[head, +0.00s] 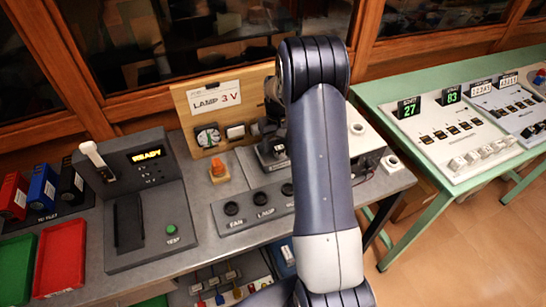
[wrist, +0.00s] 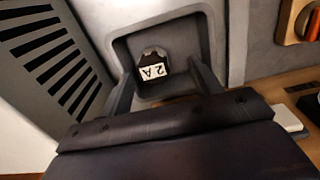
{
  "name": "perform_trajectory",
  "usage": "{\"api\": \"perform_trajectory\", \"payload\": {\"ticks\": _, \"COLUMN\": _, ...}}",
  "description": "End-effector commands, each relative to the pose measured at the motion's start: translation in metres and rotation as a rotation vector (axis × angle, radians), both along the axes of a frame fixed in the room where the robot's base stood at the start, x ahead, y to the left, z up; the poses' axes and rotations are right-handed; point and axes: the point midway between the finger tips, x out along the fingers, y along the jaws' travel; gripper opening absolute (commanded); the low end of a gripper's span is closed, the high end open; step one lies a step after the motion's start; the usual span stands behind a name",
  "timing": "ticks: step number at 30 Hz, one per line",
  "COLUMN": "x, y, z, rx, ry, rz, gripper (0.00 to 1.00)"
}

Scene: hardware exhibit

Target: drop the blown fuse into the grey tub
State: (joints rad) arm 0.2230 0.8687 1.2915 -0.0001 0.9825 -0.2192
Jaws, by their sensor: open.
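A dark fuse (wrist: 153,65) with a white "2 A" label sits in a square grey recess (wrist: 203,28) in the wrist view. My gripper (wrist: 161,75) is open, with one finger on each side of the fuse. I cannot tell whether the fingers touch it. In the head view my arm covers much of the bench middle, and the fuse cannot be made out there. I cannot pick out the grey tub in either view.
A wooden panel marked "LAMP 3 V" (head: 213,99) stands behind the bench. At left are a grey tester reading "READY" (head: 145,205), a red tray (head: 61,258) and a green tray (head: 15,268). A green table (head: 405,165) with control panels stands at right.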

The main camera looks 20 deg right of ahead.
Motion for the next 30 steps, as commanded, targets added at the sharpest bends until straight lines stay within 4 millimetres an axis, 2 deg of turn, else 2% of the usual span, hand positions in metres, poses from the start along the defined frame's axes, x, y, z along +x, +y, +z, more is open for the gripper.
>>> {"api": "perform_trajectory", "payload": {"ticks": 9, "x": 0.001, "y": 0.0, "z": 0.061, "rx": -0.002, "ry": -0.007, "rz": 0.0, "gripper": 0.6}}
{"api": "perform_trajectory", "payload": {"ticks": 15, "x": 0.001, "y": 0.0, "z": 0.09, "rx": -0.001, "ry": -0.002, "rz": 0.0, "gripper": 0.6}}
{"api": "perform_trajectory", "payload": {"ticks": 21, "x": 0.0, "y": 0.0, "z": 0.1, "rx": 0.0, "ry": -0.001, "rz": 0.0, "gripper": 0.6}}
{"api": "perform_trajectory", "payload": {"ticks": 30, "x": 0.0, "y": 0.0, "z": 0.095, "rx": 0.0, "ry": 0.0, "rz": 0.0, "gripper": 0.6}}
